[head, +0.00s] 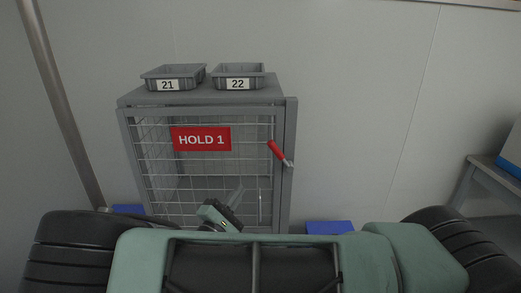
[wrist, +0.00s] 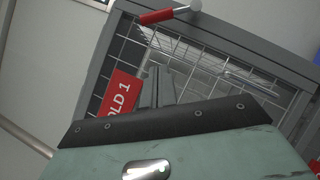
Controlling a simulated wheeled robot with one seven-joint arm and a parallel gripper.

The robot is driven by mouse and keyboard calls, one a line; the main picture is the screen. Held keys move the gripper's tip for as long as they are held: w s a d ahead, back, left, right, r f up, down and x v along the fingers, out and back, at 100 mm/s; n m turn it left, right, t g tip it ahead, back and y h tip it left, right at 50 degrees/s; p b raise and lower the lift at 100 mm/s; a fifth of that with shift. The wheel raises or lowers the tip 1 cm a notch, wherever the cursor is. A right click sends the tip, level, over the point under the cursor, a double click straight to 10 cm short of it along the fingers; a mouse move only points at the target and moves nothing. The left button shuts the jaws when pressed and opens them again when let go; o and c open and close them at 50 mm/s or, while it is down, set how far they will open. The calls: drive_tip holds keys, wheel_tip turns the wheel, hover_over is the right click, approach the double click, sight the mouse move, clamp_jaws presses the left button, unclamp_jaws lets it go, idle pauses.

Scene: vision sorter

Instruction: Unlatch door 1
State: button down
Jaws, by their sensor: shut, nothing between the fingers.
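Door 1 is the grey wire-mesh door (head: 205,190) of a cage, with a red HOLD 1 sign (head: 201,139). It looks closed against its frame. Its latch is a red-gripped lever (head: 277,150) on the right side, slanting up and left from a grey pivot at the post. The lever also shows at the top of the wrist view (wrist: 165,15), and the sign is partly hidden there (wrist: 120,95). My gripper (head: 238,190) is shut and empty, in front of the lower mesh, below and left of the lever. Its fingers (wrist: 156,80) are apart from the lever.
Grey bins marked 21 (head: 174,84) and 22 (head: 238,84) sit on top of the cage (head: 200,98). A blue object (head: 330,227) is low at the cage's right. A grey table (head: 497,172) stands at the far right. The wall right of the cage is clear.

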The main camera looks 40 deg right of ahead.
sight(277, 149)
drive_tip(key=shift+s+d+r+p+x, duration=0.1)
drive_tip(key=shift+s+r+p+x, duration=0.45)
drive_tip(key=shift+x, duration=1.6)
drive_tip(key=shift+s+d+p+x, duration=0.2)
drive_tip(key=shift+p+x, duration=0.6)
drive_tip(key=shift+x, duration=1.3)
drive_tip(key=shift+s+r+p+x, duration=0.35)
drive_tip(key=shift+p+x, duration=0.35)
drive_tip(key=shift+x, duration=1.45)
drive_tip(key=shift+f, duration=0.1)
drive_tip(key=shift+s+d+r+m+g+y+p, duration=0.2)
drive_tip(key=shift+s+d+r+m+g+p, duration=0.15)
drive_tip(key=shift+r+m+p, duration=0.4)
drive_tip(key=shift+s+d+r+m+g+y+p, duration=0.2)
drive_tip(key=shift+r+m+g+p, duration=0.25)
drive_tip(key=shift+m+p, duration=0.5)
drive_tip(key=shift+s+d+r+m+g+y+p, duration=0.25)
drive_tip(key=shift+d+m+g+y+p, duration=0.15)
drive_tip(key=shift+m, duration=0.35)
drive_tip(key=shift+s+d+r+m+g+y+p, duration=0.3)
drive_tip(key=shift+d+m, duration=0.2)
drive_tip(key=shift+m, duration=0.25)
